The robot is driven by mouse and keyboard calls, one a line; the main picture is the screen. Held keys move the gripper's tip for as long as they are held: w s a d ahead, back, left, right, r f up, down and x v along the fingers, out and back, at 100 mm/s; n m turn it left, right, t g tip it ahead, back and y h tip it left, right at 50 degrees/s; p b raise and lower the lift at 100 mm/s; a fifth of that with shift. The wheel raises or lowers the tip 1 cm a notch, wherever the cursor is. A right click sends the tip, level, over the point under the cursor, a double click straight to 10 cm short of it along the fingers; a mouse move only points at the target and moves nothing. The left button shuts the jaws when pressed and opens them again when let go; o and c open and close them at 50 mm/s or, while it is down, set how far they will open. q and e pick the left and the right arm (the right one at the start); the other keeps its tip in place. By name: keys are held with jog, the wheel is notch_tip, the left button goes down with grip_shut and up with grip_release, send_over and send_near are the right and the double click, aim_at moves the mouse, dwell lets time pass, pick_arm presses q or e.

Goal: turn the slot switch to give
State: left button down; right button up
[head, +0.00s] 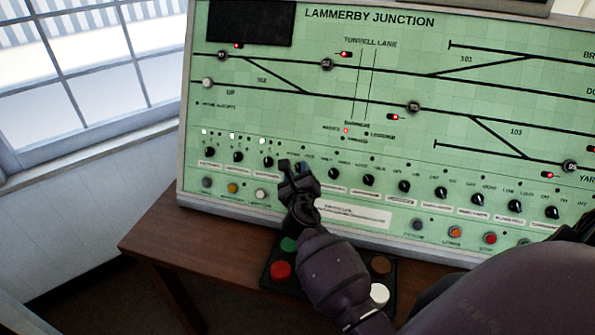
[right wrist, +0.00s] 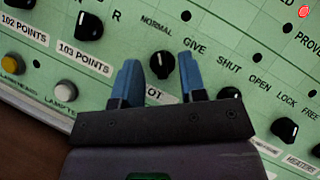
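The slot switch (right wrist: 161,64) is a small black rotary knob on the green panel. In the right wrist view its labels NORMAL and GIVE sit above it, at upper left and upper right. Its name plate below is partly covered by my gripper, with only "OT" readable. The knob seems to point up, nearer NORMAL, but its mark is small. My right gripper (right wrist: 159,68) is open, with one blue finger on each side of the knob and a narrow gap on both sides. In the head view my right gripper (head: 294,168) covers the switch. My left gripper is not in view.
Neighbouring black knobs stand close on both sides, such as the 103 points knob (right wrist: 89,26) and the shut/open knob (right wrist: 230,101). Push buttons (head: 261,195) line the panel's lower edge. A dark button box (head: 268,285) lies on the wooden desk (head: 190,235) below.

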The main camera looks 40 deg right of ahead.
jog(key=shift+w+d, duration=0.3)
jog(key=shift+w, duration=0.2)
